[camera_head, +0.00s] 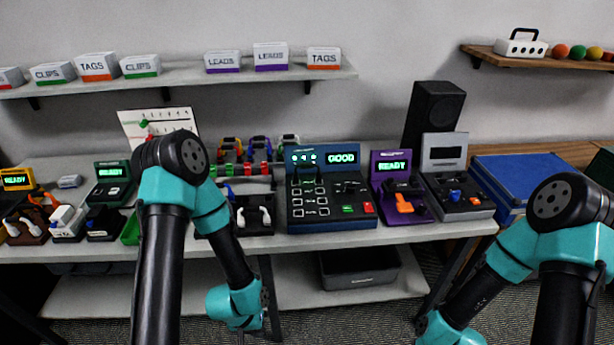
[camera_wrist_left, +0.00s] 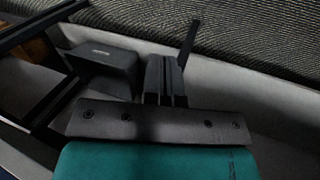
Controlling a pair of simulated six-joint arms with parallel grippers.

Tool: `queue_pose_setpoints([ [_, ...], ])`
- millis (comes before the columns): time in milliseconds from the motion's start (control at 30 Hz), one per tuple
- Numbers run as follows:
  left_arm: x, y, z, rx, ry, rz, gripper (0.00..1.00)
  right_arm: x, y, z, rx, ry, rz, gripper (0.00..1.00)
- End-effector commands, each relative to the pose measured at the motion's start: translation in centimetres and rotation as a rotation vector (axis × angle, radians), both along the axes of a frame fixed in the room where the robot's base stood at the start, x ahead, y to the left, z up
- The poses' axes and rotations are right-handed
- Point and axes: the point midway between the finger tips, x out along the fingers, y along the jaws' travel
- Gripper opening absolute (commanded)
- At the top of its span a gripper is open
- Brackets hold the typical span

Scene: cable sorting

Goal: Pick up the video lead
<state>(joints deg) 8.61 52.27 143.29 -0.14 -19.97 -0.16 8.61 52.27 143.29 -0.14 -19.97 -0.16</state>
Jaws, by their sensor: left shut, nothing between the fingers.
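I cannot tell for sure which item is the video lead. Candidates on the bench are a pair of white plugs (camera_head: 253,216) in a dark tray, an orange connector (camera_head: 403,204) on the purple READY unit, a blue-tipped part (camera_head: 455,194) on the grey unit, and white plugs (camera_head: 18,226) at the far left. My left gripper (camera_wrist_left: 165,75) is shut and empty. It hangs low in front of the bench, below the worktop and apart from all these items; its fingers barely show in the head view. My right arm is at the lower right; its gripper is out of frame.
The bench (camera_head: 450,231) carries a central tester reading GOOD (camera_head: 330,215), purple and green READY units, and coloured spools behind. A grey bin (camera_head: 360,281) sits on the lower shelf; a dark bin (camera_wrist_left: 105,75) shows in the wrist view. A blue case (camera_head: 515,172) stands right.

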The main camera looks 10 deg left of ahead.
Motion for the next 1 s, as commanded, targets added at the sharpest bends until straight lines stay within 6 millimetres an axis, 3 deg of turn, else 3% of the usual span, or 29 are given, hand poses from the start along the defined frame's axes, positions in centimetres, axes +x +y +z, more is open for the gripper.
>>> queue_pose_setpoints([
  [300,0.0,0.0,0.0,0.0,0.0,0.0,0.0,0.0,0.0,0.0,0.0,0.0,0.0,0.43],
  [800,0.0,0.0,0.0,0.0,0.0,0.0,0.47,0.0,0.0,0.0,0.0,0.0,0.0,0.43],
  [1000,0.0,0.0,0.0,0.0,0.0,0.0,0.49,0.0,0.0,0.0,0.0,0.0,0.0,0.43],
])
